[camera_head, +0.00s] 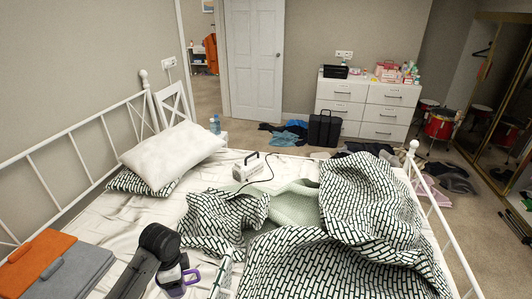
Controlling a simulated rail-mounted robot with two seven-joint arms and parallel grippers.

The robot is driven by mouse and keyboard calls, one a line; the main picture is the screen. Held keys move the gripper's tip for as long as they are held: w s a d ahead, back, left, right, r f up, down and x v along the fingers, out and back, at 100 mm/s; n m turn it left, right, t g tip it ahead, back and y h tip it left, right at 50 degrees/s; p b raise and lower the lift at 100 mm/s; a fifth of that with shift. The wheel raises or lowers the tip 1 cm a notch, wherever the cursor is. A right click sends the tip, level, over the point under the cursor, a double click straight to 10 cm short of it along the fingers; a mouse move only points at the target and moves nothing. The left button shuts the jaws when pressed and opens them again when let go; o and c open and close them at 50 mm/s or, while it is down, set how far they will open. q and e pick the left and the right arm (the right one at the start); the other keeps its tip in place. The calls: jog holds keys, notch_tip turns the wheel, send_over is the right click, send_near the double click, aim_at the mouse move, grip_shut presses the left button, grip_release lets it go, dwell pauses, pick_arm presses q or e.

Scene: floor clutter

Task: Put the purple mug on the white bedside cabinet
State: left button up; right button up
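The purple mug (191,275) shows near the bottom, left of centre, low over the bed. Its looped handle is clear; most of its body is hidden by my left gripper (172,279). My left arm comes in from the bottom left, with the gripper right at the mug. Its fingertips are too small and covered to show whether they are closed on the mug. I cannot tell if the mug rests on the bed. A small white cabinet top (222,138) shows beyond the bed's far edge, right of the pillow, with blue bottles (215,124) on it. My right gripper is out of view.
The bed carries a white pillow (172,149), a white device (249,167) with a cord, a patterned blanket (350,235), and orange (35,262) and grey (70,272) folded items. A white drawer chest (366,106) and black suitcase (324,128) stand farther back.

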pick_arm(q)
jog(key=s+d+r+n, duration=0.3)
jog(key=s+r+n, duration=0.2)
jog(key=r+n, duration=0.25)
jog(key=s+d+r+n, duration=0.2)
jog(key=s+r+n, duration=0.45)
jog(key=r, duration=0.25)
jog(key=s+r+p, duration=0.3)
jog(key=r+p, duration=1.1)
jog(key=p, duration=0.1)
jog(key=s+r+p, duration=0.4)
jog(key=r+p, duration=0.9)
jog(key=p, duration=0.3)
jog(key=shift+s+d+r, duration=0.25)
jog(key=shift+s+r, duration=0.05)
jog(key=shift+r, duration=0.1)
jog(key=shift+d+f, duration=0.1)
